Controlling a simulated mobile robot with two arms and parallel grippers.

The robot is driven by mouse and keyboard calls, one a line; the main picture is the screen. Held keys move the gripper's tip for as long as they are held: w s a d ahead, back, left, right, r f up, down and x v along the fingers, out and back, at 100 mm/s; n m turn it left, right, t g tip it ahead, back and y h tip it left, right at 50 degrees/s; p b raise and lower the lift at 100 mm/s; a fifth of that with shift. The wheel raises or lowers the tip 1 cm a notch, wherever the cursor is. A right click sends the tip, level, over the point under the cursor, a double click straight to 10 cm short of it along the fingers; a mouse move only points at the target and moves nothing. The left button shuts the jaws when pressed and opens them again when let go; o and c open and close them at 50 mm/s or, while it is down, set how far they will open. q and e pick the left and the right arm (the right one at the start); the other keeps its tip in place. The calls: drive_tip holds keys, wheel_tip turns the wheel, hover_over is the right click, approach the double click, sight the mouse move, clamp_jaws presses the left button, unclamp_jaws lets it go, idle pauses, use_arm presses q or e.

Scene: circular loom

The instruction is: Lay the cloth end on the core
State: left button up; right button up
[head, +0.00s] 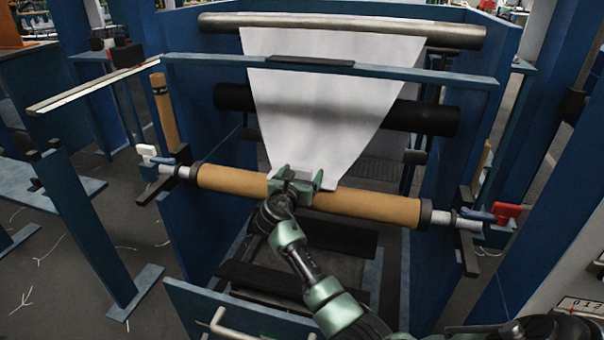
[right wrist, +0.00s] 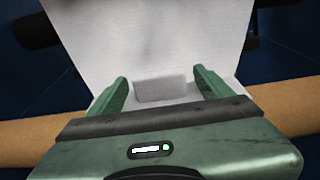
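The white cloth (head: 323,110) hangs from the upper grey roller, passes over the dark roller and narrows towards the brown core (head: 372,204). Its lower end meets the core behind my right gripper (head: 296,178). In the right wrist view the cloth (right wrist: 150,40) runs down between the two green fingers of the gripper (right wrist: 160,88), which stand apart. A pale block-like patch (right wrist: 160,86) shows between them; I cannot tell what it is. The core (right wrist: 28,142) passes beneath the gripper. Whether the cloth touches the core is hidden. My left gripper is not in view.
The core sits on a bar between a white-handled latch (head: 148,152) at left and a red-handled latch (head: 505,212) at right. A blue crossbar (head: 420,75) spans the frame above. Another brown core (head: 164,107) stands upright at left.

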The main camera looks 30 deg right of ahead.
sight(301, 174)
drive_tip(key=p+v, duration=0.2)
drive_tip(key=v, duration=0.3)
drive_tip(key=shift+s+a+r, duration=0.1)
drive_tip(key=shift+s+a, duration=0.15)
drive_tip(key=shift+a, duration=0.1)
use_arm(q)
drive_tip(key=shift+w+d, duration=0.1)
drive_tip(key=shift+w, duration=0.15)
use_arm(e)
drive_tip(key=shift+v, duration=0.95)
